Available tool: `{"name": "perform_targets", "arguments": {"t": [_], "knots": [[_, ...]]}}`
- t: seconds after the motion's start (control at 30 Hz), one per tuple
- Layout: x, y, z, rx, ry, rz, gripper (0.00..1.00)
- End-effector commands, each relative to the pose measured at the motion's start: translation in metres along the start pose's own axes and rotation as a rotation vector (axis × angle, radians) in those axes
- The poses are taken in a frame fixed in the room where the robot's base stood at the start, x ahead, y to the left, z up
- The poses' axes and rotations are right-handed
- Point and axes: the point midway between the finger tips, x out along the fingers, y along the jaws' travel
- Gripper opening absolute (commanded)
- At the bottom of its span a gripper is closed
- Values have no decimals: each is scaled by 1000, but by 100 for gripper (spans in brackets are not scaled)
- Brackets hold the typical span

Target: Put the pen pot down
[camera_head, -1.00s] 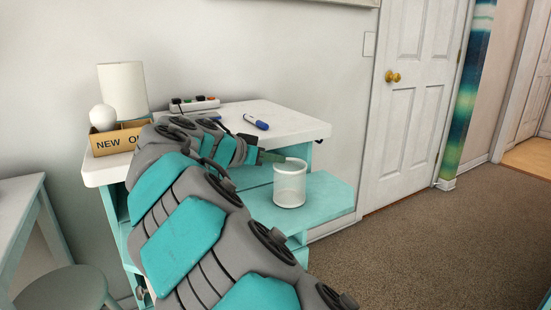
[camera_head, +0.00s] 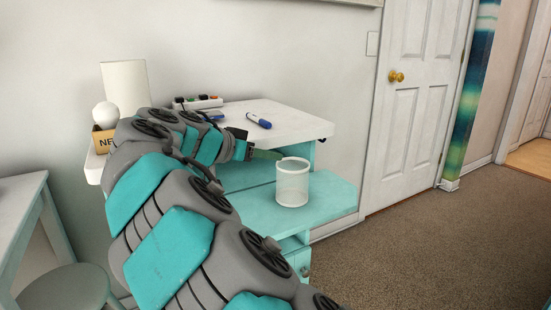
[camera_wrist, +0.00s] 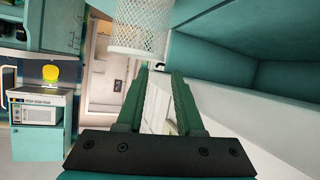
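The pen pot (camera_head: 292,187) is a white mesh cylinder. It stands upright on the teal lower shelf (camera_head: 335,197) of the white-topped desk in the head view. My gripper (camera_head: 268,154) is just left of the pot's rim, coming from the left below the desk top. In the wrist view, the pot (camera_wrist: 140,25) shows at the top, beyond the fingertips. My gripper (camera_wrist: 160,72) has its two green fingers apart there, with an empty gap between them. Whether a fingertip still touches the rim is hard to tell.
The white desk top (camera_head: 290,123) overhangs close above my gripper. It carries a blue marker (camera_head: 258,120), a power strip (camera_head: 198,102) and a lamp (camera_head: 125,82). A round stool (camera_head: 65,290) stands at the left. Carpet (camera_head: 440,240) to the right is clear.

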Motion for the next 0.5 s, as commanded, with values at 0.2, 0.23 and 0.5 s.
{"name": "perform_targets", "arguments": {"t": [0.2, 0.23, 0.5], "knots": [[-47, -1, 1, 1, 3, -4, 36], [-52, -2, 0, 1, 3, -6, 36], [-78, -1, 0, -1, 1, -4, 36]]}}
